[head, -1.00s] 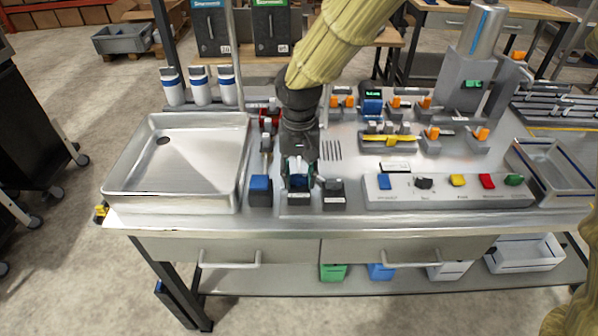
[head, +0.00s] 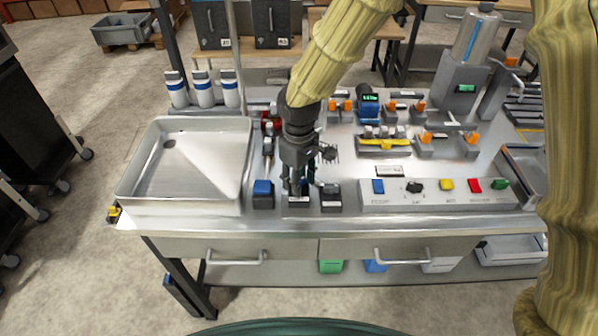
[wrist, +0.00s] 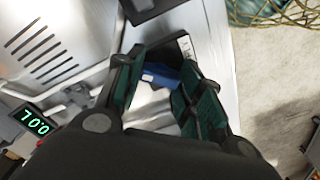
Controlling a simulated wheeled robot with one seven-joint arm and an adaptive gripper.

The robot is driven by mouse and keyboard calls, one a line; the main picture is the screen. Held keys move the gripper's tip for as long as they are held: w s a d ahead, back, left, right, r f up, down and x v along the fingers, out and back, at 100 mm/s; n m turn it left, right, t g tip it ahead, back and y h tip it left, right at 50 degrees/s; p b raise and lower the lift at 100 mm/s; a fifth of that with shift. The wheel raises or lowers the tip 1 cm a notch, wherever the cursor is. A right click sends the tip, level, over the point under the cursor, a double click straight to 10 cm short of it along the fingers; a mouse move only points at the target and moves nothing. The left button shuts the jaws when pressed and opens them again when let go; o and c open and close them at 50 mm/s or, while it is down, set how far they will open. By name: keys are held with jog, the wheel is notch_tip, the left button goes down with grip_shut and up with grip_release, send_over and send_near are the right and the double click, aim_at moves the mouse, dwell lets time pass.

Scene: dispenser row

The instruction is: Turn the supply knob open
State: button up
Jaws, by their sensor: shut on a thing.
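My gripper (head: 297,188) points down at the middle of three small units along the front of the steel bench. Its dark fingers with green pads lie on either side of a blue knob (wrist: 160,75) in the wrist view and are shut on it. The knob sits on a dark base (head: 299,200) with a white label, which I cannot read. In the head view the fingers mostly hide the knob. Its exact turn angle is hard to tell.
A blue-topped unit (head: 263,194) stands close on the left and a dark unit (head: 331,196) close on the right. A control strip (head: 437,196) with coloured buttons lies further right. A steel tray (head: 186,207) fills the left. A green readout (wrist: 35,122) shows in the wrist view.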

jog(key=n+p, duration=0.2)
jog(key=n, duration=0.2)
jog(key=shift+r+p, duration=0.2)
jog(key=shift+p, duration=0.1)
jog(key=shift+f+n+p, duration=0.1)
jog(key=shift+n+p, duration=0.75)
jog(key=shift+n, duration=1.25)
jog(key=o, duration=1)
jog(key=shift+f, duration=0.1)
notch_tip(320, 180, up, 12)
jog(key=shift+r, duration=0.1)
